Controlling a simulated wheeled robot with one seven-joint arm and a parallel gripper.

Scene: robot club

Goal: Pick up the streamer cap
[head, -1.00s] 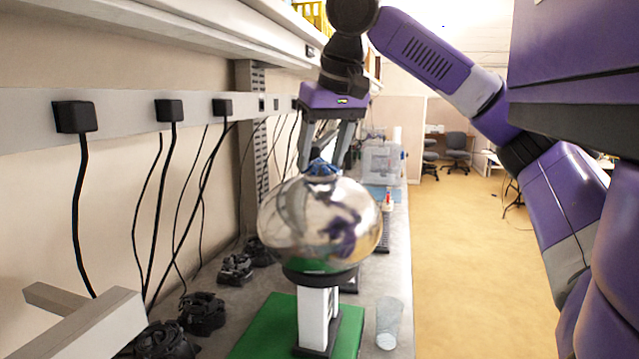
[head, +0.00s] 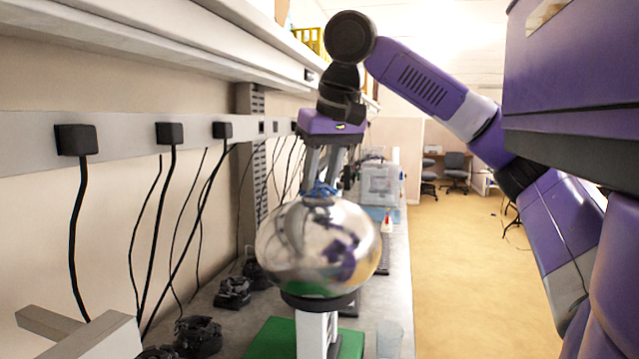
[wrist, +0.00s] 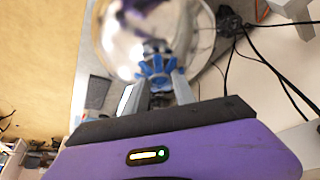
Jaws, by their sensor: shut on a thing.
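The streamer cap, a small blue ribbed piece, sits at the top of a shiny silver globe (head: 285,245) in the head view. It also shows in the wrist view, where the blue cap (wrist: 157,70) is between my fingertips. My gripper (wrist: 157,82) is shut on the cap, with a finger on each side. In the head view my gripper (head: 320,183) points down from above the globe. I cannot tell whether the cap touches the globe or is just clear of it.
The globe stands on a white and black post (head: 312,335) over a green mat (head: 270,340). Black grippy-looking parts (head: 198,335) and hanging cables line the wall side. A clear glass (head: 389,340) stands right of the post. Open floor (head: 450,260) lies to the right.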

